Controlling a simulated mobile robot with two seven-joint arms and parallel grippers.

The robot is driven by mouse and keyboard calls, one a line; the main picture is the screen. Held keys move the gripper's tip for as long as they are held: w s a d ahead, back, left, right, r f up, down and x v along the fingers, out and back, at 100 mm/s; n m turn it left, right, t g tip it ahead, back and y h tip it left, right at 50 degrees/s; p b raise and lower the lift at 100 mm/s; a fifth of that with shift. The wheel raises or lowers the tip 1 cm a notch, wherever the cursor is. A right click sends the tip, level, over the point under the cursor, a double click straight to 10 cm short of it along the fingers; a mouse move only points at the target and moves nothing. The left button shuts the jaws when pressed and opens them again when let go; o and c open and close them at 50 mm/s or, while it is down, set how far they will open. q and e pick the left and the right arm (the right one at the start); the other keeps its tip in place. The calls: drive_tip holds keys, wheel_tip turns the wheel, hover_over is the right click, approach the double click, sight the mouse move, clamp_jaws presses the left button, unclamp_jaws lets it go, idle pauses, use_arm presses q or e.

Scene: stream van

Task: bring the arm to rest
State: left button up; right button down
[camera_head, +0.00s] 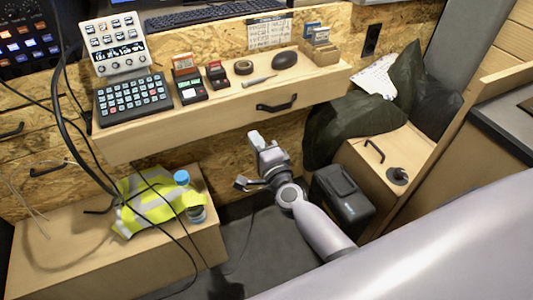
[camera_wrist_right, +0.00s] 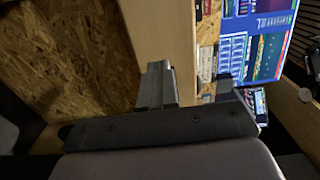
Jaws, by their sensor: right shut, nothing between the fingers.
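My right arm (camera_head: 320,225) reaches in from the lower right in the head view. Its gripper (camera_head: 250,160) is in the air in front of the wooden desk's drawer front, below the desk edge. The gripper is shut with nothing in it. In the right wrist view the gripper's fingers (camera_wrist_right: 190,88) show near a pale wooden edge, with chipboard to the left and lit screens to the right. My left gripper is in neither view.
A hi-vis vest (camera_head: 150,205) and a blue-capped bottle (camera_head: 182,178) lie on the lower left box. Cables hang at left. A black bin (camera_head: 342,195) stands beside my arm.

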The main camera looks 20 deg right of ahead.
drive_tip(key=shift+s+d, duration=0.1)
drive_tip(key=shift+s, duration=2.6)
drive_tip(key=s+f+n+g+p, duration=0.2)
drive_tip(key=s+n+g+p, duration=0.1)
drive_tip(key=s+n, duration=0.7)
drive_tip(key=s+d+f+n+g+y+p, duration=0.1)
drive_tip(key=s+n+g+p, duration=0.3)
drive_tip(key=s+n, duration=0.6)
drive_tip(key=shift+s+d+f+g+y+p, duration=0.3)
drive_tip(key=shift+s+f+p, duration=0.2)
drive_tip(key=shift+p, duration=0.4)
